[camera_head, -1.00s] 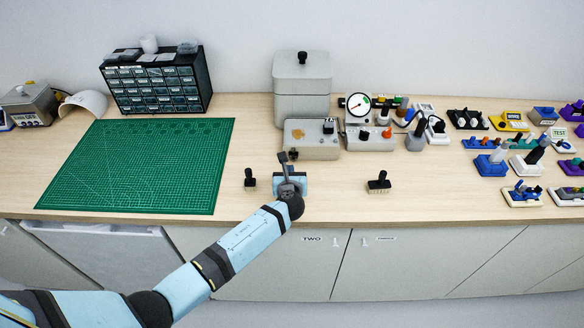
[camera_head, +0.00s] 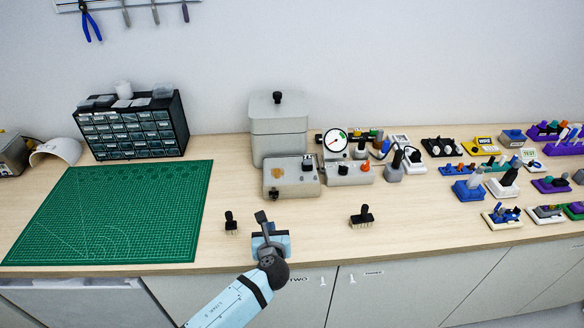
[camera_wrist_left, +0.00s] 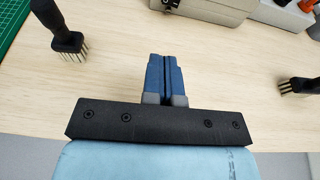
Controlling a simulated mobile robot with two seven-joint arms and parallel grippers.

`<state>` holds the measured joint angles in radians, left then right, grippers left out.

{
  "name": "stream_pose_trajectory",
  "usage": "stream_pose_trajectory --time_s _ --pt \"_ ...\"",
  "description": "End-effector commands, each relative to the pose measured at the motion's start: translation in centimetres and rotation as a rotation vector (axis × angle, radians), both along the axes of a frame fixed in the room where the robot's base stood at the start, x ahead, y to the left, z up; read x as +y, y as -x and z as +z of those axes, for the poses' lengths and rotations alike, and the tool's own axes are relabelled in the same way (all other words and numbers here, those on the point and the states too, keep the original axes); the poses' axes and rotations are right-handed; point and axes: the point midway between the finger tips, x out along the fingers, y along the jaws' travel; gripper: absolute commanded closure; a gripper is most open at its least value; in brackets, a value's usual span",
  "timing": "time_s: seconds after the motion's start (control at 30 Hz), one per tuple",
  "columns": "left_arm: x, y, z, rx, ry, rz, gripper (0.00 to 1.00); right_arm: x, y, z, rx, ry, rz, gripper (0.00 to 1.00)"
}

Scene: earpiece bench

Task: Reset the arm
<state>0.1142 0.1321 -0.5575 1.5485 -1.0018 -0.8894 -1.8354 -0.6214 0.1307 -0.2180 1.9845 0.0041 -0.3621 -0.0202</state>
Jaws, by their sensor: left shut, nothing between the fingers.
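My left gripper (camera_head: 262,218) reaches in over the front part of the wooden bench, between two small black brush-like pieces. In the left wrist view its blue fingers (camera_wrist_left: 166,80) are pressed together with nothing between them. One black piece (camera_head: 231,222) stands to the left of the gripper and shows at the upper left of the left wrist view (camera_wrist_left: 66,38). The gripper is apart from both. My right gripper is not in view.
A green cutting mat (camera_head: 110,213) lies at the left, with a drawer cabinet (camera_head: 130,130) behind it. Grey boxes (camera_head: 278,135) and a dial gauge (camera_head: 335,140) stand behind the gripper. Several small devices crowd the right side. The bench front between them is mostly clear.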

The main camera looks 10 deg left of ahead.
Motion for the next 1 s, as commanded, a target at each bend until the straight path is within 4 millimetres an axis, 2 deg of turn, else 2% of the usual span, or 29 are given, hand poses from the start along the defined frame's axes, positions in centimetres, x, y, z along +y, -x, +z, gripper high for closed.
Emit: stream_pose_trajectory --time_s 0.17,0.27,0.37,0.5,0.6,0.7,0.8,1.0 --pt "0.3 0.7 -0.1 0.002 0.068 0.033 1.0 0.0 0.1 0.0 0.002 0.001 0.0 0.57" --pt "1.5 3.2 -0.3 0.01 0.279 0.147 1.0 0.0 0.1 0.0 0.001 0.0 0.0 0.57" --pt "3.5 7.5 -0.5 0.014 0.624 0.357 1.0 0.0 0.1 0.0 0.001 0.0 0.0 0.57" --pt "6.2 14.8 -0.1 0.0 1.141 0.751 1.0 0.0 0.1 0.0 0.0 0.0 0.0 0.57" --pt "7.5 19.5 0.8 -0.023 1.421 1.019 1.0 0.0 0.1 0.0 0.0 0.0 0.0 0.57" --pt "8.2 22.9 1.7 -0.048 1.604 1.229 1.0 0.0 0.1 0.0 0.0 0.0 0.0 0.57" --pt "8.6 25.6 2.8 -0.071 1.73 1.396 1.0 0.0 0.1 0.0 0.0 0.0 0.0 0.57" --pt "9.1 30.0 4.8 -0.117 1.898 1.675 1.0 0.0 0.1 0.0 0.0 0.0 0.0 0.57"
